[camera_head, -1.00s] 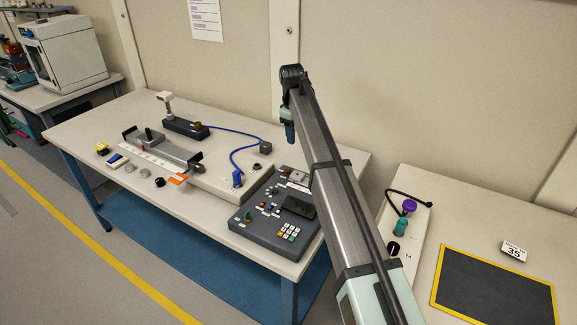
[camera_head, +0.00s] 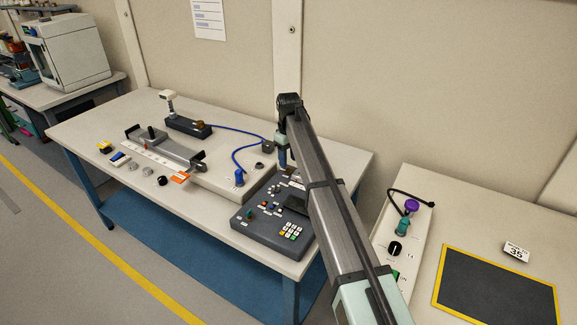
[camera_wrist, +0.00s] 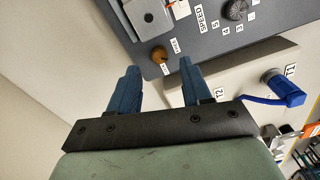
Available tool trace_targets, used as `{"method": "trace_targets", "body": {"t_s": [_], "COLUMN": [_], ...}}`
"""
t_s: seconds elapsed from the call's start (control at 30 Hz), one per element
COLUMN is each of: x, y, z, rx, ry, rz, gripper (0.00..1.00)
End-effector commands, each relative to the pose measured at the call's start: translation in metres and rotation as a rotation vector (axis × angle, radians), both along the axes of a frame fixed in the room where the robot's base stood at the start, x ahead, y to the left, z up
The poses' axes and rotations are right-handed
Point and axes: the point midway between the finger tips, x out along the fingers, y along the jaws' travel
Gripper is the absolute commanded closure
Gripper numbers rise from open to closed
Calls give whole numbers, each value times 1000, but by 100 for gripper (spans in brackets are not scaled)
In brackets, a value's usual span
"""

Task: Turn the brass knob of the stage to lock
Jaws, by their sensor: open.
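The brass knob (camera_wrist: 158,54) shows in the wrist view as a small round brown-gold cap. It stands on the dark grey console beside a pale metal block (camera_wrist: 150,16) with a hole. Small labels lie around the knob; one seems to read FREE, the other is partly hidden. My gripper (camera_wrist: 159,66) is open and empty, its two blue fingers pointing at the knob, which shows between their tips. I cannot tell the remaining gap. In the head view my gripper (camera_head: 283,158) hangs over the back of the console (camera_head: 262,232), and the knob cannot be made out there.
The wrist view shows a SPEED dial (camera_wrist: 236,9) and a blue plug (camera_wrist: 284,90) near T1. In the head view, a pale board (camera_head: 222,178) carries a blue plug (camera_head: 239,177) and cable left of the console. A rail fixture (camera_head: 170,148) stands farther left.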

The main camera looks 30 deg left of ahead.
Motion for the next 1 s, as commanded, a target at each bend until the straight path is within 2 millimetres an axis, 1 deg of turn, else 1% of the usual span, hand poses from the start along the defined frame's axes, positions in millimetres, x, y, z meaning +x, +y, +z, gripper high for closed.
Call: {"method": "trace_targets", "body": {"t_s": [0.03,0.1,0.3,0.47,0.7,1.0], "x": [0,0,0,0,0,0], "y": [-1,0,0,0,0,0], "z": [-9,-18,-34,-38,-39,-38], "rx": [-1,-1,0,0,0,0], "ry": [1,1,0,0,0,0], "rz": [0,0,0,0,0,0], "gripper": [52,52,52,52,52,80]}}
